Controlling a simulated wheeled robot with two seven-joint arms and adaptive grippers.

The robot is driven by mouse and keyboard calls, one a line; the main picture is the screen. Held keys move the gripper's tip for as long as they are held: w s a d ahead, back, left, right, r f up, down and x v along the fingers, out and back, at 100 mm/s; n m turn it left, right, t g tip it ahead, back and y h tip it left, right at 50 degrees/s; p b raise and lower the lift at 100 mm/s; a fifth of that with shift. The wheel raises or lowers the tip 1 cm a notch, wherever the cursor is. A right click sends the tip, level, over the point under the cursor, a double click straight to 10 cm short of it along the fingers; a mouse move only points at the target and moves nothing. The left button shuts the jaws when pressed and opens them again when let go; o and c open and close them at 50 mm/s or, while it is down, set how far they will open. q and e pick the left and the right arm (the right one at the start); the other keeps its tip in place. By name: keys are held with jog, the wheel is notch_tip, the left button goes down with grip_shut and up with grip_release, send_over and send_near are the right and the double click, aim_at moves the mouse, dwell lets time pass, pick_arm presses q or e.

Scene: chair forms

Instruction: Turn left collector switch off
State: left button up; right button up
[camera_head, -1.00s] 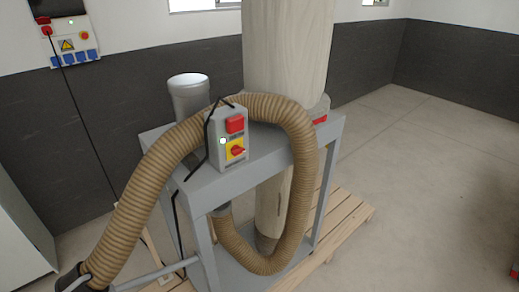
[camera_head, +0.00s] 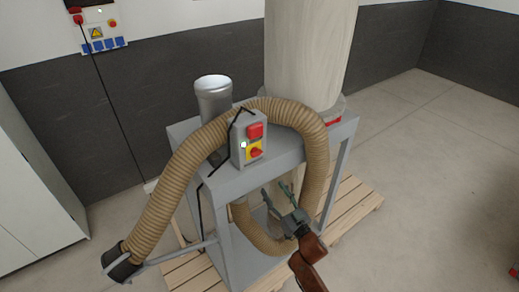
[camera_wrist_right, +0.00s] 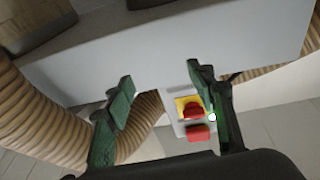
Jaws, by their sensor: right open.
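The grey switch box (camera_head: 236,152) stands at the front edge of the grey collector frame (camera_head: 213,177). It carries a red cover (camera_head: 255,131), a red rotary knob (camera_head: 256,153) on a yellow plate, and a small lit white lamp (camera_head: 243,145). My right gripper (camera_head: 277,192) is open and empty, below and slightly right of the box, apart from it. In the right wrist view, the knob (camera_wrist_right: 193,112) shows near the right finger of the open gripper (camera_wrist_right: 160,74). The exact knob angle is hard to tell. My left gripper is not in view.
A ribbed tan hose (camera_head: 165,185) loops over the frame, close to the box and my right gripper. A pale filter bag (camera_head: 308,50) rises behind. A wooden pallet (camera_head: 353,205) lies underneath. Open floor (camera_head: 430,150) is at right.

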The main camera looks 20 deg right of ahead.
aim_at(259, 155)
notch_tip(259, 155, up, 13)
jog(key=s+a+n+t+y+p, duration=0.1)
jog(key=s+a+y, duration=0.1)
jog(key=a+y, duration=0.1)
jog(key=shift+h, duration=0.3)
jog(key=x, duration=0.2)
jog(key=p+x, duration=0.1)
jog(key=x, duration=0.1)
jog(key=p+x, duration=0.1)
jog(key=x, duration=0.2)
jog(key=shift+w+d+f, duration=0.2)
jog(key=shift+w+d, duration=0.05)
jog(key=shift+w, duration=0.1)
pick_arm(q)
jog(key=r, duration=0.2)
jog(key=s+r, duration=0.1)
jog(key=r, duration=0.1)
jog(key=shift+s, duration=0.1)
pick_arm(e)
jog(key=shift+c, duration=0.5)
jog(key=c, duration=1.1)
jog(key=shift+o, duration=0.2)
